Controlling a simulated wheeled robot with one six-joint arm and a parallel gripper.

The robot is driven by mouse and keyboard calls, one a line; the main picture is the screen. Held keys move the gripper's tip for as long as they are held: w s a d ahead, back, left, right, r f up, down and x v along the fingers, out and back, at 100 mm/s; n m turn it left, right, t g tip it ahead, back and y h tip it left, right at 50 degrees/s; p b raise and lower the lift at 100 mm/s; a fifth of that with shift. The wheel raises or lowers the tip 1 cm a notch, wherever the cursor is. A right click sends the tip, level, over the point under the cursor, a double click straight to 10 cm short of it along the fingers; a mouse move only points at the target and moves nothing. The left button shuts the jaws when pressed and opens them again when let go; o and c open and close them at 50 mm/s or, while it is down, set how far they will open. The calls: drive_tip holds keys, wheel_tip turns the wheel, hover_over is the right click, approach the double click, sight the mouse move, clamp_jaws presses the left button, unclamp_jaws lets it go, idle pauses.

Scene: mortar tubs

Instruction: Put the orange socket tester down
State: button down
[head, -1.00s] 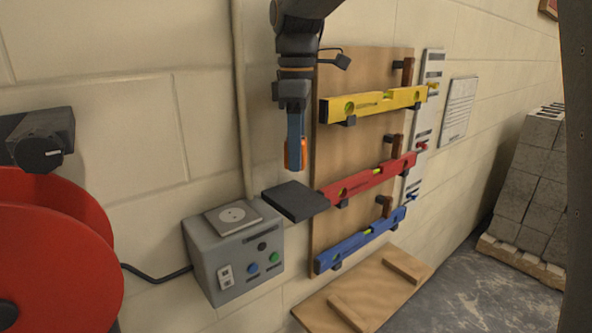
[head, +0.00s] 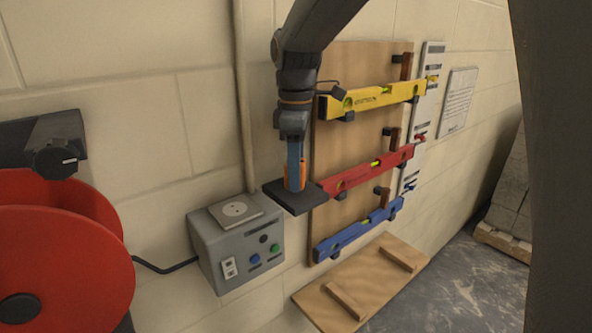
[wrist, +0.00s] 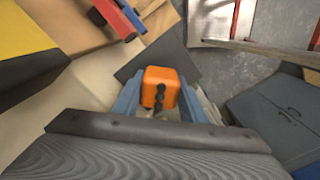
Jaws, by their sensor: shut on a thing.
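The orange socket tester (wrist: 160,88) sits between the blue fingers of my gripper (wrist: 158,100) in the wrist view. In the head view my gripper (head: 295,186) points straight down over a small dark shelf (head: 296,203), with the tester (head: 303,171) partly hidden by the fingers. The gripper is shut on the tester. The fingertips are at or just above the shelf top; I cannot tell whether the tester touches it. The dark shelf also shows behind the tester in the wrist view (wrist: 172,52).
A grey box (head: 213,262) with a socket plate (head: 236,209) and buttons is left of the shelf. Yellow (head: 375,99), red (head: 370,171) and blue (head: 360,233) levels hang close on the right. A red reel (head: 75,260) stands at far left.

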drive_tip(key=shift+f, duration=0.55)
drive_tip(key=c, duration=1.1)
unclamp_jaws()
wheel_tip(320, 180, up, 13)
drive_tip(key=b, duration=0.3)
drive_tip(key=shift+r+b, duration=0.15)
drive_tip(key=shift+b, duration=0.25)
